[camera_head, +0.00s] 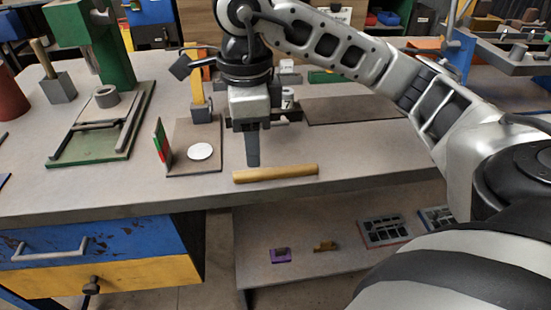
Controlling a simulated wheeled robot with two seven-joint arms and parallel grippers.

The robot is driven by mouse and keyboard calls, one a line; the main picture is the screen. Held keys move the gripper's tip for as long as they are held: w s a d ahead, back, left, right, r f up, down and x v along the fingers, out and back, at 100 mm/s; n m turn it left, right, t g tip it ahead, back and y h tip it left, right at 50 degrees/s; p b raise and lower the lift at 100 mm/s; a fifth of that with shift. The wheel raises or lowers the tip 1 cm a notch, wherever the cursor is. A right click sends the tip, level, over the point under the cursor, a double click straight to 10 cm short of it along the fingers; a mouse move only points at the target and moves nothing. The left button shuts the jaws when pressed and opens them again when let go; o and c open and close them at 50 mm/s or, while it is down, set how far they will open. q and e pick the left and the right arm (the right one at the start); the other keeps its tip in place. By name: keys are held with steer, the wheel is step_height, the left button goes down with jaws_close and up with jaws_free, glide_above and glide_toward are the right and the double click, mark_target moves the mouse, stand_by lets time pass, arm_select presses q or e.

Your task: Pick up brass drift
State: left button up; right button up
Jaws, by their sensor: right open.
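The brass drift (276,173) is a plain golden-tan rod. It lies roughly left to right near the front edge of the grey workbench. My right gripper (253,158) points straight down just above and behind the left half of the rod. One dark finger shows clearly and hides the other. The gripper is open, with nothing seen between its fingers. Whether a finger touches the rod cannot be told from this angle. My left gripper is not in view.
A brown board (184,165) with a white disc (200,151) and an upright red-green plate (162,143) lies left of the gripper. A green press (101,121) stands farther left. A flat brown mat (356,109) lies behind. The bench (395,151) is clear right of the rod.

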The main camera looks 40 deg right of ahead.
mark_target(254, 171)
steer(key=shift+d+f+b, duration=0.1)
steer(key=shift+f+b, duration=0.5)
steer(key=shift+f, duration=2.55)
jaws_close()
